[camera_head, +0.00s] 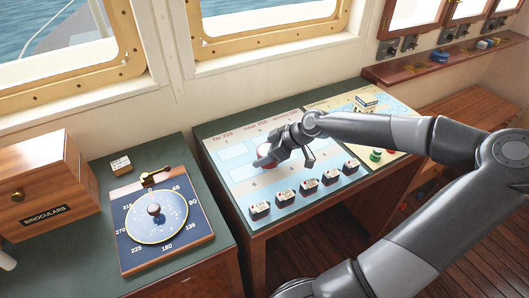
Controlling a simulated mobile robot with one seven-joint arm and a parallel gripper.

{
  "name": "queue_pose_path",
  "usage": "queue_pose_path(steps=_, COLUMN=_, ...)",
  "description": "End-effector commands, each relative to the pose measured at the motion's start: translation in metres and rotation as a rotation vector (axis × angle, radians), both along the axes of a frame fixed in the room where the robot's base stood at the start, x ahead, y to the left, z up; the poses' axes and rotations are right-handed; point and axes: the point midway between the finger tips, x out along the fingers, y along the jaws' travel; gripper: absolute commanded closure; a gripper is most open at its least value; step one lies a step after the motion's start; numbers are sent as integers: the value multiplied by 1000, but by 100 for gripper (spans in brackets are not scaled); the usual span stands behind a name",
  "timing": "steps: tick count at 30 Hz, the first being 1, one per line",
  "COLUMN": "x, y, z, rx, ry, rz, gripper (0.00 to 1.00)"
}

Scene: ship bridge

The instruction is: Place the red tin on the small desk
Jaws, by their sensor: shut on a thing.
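My gripper (266,160) is over the light-blue chart panel on the middle desk (209,133). It is shut on the red tin (268,149), of which only a small red part shows between the fingers. The rest of the tin is hidden by the gripper. I cannot tell whether the tin touches the panel. A second green-topped desk (98,170) stands to the left, across a narrow gap. I cannot tell from the picture which one is the small desk.
The left desk holds a wooden binoculars box (45,185), a small pale box (121,165) and a blue compass dial board (160,215). Several black-and-white blocks (284,198) line the middle desk's front. A shelf (430,62) runs along the right wall.

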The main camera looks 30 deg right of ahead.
Motion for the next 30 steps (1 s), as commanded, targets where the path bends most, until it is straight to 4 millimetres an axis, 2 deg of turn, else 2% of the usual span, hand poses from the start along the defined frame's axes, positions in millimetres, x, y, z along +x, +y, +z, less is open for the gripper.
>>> queue_pose_path(steps=10, x=0, y=0, z=-5, rx=0, ry=0, rz=0, gripper=66)
queue_pose_path(steps=11, x=0, y=0, z=-5, rx=-1, ry=0, rz=1, gripper=34)
queue_pose_path(steps=19, x=0, y=0, z=-5, rx=0, ry=0, rz=0, gripper=12)
queue_pose_path(steps=30, x=-3, y=-4, z=-1, rx=1, ry=0, rz=-4, gripper=11)
